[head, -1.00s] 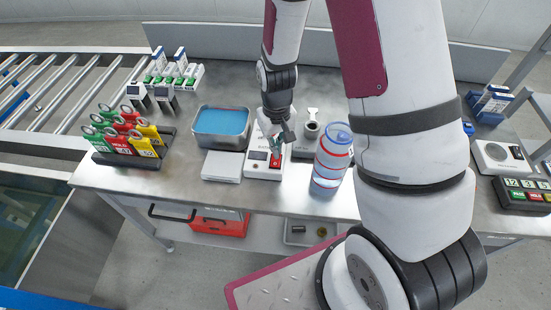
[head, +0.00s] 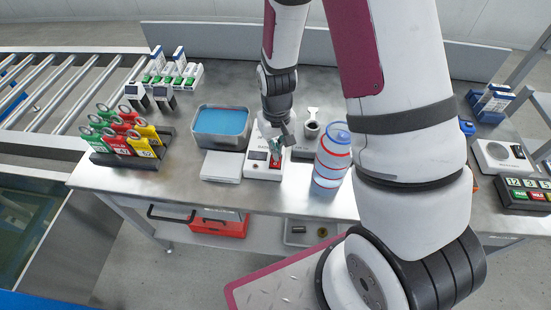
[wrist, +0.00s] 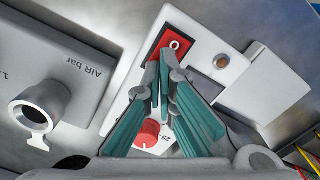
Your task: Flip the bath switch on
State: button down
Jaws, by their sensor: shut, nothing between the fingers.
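The bath switch (wrist: 172,43) is a red rocker with a white "0" mark showing, set in a dark frame on a white control box (wrist: 207,45). In the head view the box (head: 255,173) stands just in front of the blue water bath (head: 221,121), and part of the red switch (head: 275,164) shows below the fingers. My gripper (wrist: 160,66) has its teal fingers shut and empty, the tips overlapping the switch's lower edge in the wrist view. I cannot tell whether they touch it. In the head view my gripper (head: 276,147) is over the box.
A red knob (wrist: 147,134) and a brownish round lamp (wrist: 221,61) are on the same box. A grey air-bar unit (wrist: 50,70) stands close beside it. A bottle with red bands (head: 331,160) is right of the box; a white flat block (head: 221,166) is left.

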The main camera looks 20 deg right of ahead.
jog(key=shift+f, duration=0.15)
jog(key=shift+r+p, duration=1.75)
jog(key=shift+r, duration=1.75)
jog(key=s+r+t, duration=0.1)
jog(key=s+r, duration=0.2)
jog(key=r, duration=0.7)
jog(key=s+r+t, duration=0.2)
jog(key=s+r, duration=0.1)
jog(key=r, duration=0.8)
jog(key=s+r+t, duration=0.2)
jog(key=s+r, duration=0.8)
jog(key=s, duration=0.3)
jog(key=shift+s+a, duration=0.25)
jog(key=shift+a, duration=0.05)
